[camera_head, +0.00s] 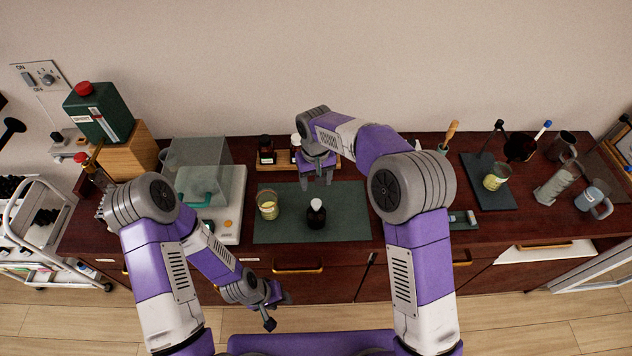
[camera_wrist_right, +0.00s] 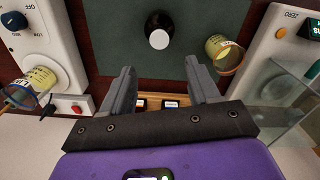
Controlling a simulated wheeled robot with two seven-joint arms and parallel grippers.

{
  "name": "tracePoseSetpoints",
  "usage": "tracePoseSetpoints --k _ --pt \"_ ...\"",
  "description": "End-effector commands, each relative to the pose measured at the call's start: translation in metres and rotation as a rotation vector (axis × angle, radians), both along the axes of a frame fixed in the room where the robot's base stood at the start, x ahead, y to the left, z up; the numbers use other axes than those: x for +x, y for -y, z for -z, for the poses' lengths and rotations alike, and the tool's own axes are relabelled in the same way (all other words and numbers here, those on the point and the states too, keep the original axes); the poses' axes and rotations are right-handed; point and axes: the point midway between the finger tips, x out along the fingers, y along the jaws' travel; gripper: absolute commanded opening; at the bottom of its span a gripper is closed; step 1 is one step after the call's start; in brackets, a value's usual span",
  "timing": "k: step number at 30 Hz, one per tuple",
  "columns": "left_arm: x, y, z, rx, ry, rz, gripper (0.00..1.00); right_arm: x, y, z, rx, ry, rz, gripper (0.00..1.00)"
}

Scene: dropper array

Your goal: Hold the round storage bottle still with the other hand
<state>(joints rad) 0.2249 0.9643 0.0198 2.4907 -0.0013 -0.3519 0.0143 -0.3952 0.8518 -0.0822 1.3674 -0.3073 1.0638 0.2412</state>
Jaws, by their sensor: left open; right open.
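The round storage bottle (camera_head: 316,218) is dark with a pale top and stands upright on the green mat (camera_head: 350,205). It also shows in the right wrist view (camera_wrist_right: 158,22), beyond the fingertips and apart from them. My right gripper (camera_head: 316,184) is open and empty, above the back part of the mat and behind the bottle. Its two fingers also show in the right wrist view (camera_wrist_right: 161,74), with nothing between them. My left gripper (camera_head: 279,312) is open and empty, low in front of the table's front edge, away from the bottle.
A yellowish labelled beaker (camera_head: 267,205) stands left of the bottle on the mat. A wooden tray (camera_head: 282,160) with small bottles is behind the mat. A balance with a clear shield (camera_head: 228,225) stands to the left. A dark stand (camera_head: 487,190) and glassware are to the right.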

Motion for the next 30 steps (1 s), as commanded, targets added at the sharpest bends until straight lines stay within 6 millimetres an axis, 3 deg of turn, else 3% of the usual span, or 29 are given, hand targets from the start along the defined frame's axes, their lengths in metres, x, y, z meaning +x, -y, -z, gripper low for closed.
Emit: tracePoseSetpoints --k 15,21,30 --pt "0.000 0.000 0.000 0.000 0.000 0.000 0.43 0.000 0.001 0.092 -0.001 -0.002 0.000 0.61" --pt "0.000 0.000 0.000 0.000 0.000 0.000 0.43 0.000 0.001 0.107 0.000 0.000 -0.001 0.61" --pt "0.000 0.000 0.000 0.000 0.000 0.000 0.43 0.000 0.000 0.109 0.000 0.000 -0.001 0.61"
